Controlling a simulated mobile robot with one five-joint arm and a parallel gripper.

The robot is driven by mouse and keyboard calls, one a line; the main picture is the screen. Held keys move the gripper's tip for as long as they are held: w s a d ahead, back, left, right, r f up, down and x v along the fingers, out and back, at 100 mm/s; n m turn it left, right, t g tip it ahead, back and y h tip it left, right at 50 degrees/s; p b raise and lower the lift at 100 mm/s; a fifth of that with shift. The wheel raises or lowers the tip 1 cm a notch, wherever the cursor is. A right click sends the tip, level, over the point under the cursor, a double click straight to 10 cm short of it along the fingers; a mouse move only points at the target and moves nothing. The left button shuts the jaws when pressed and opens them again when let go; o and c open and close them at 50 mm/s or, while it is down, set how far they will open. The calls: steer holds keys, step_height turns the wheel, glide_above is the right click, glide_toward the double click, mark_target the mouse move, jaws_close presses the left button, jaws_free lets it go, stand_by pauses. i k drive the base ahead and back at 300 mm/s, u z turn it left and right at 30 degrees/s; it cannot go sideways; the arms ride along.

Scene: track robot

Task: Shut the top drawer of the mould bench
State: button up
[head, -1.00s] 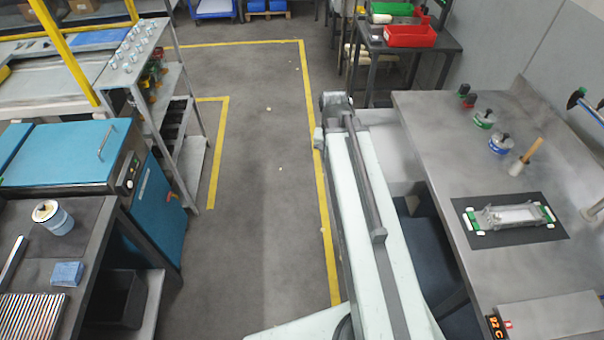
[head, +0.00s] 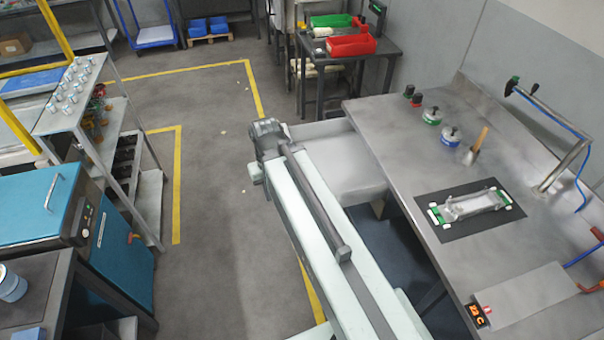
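The mould bench (head: 395,125) is the grey-topped bench on the right, carrying a metal mould on a black mat (head: 470,212). A pale grey open drawer (head: 345,165) juts out to the left from under its far left part. Its far wall and part of its inside show; my arm hides its near left part. My arm runs from the bottom of the head view up to a dark joint left of the drawer. My gripper does not show beyond that joint, so contact with the drawer cannot be seen.
Several small pots (head: 432,115) and a brush stand on the bench. A dark side table (head: 375,50) with red and green bins stands behind. A shelf rack (head: 120,150) and a blue cabinet (head: 100,255) line the left. The grey floor between is open.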

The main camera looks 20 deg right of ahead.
mark_target(340, 159)
steer(key=z, duration=0.75)
steer(key=k, duration=0.8)
steer(key=u, duration=1.75)
steer(key=i, duration=1)
steer(key=z, duration=0.05)
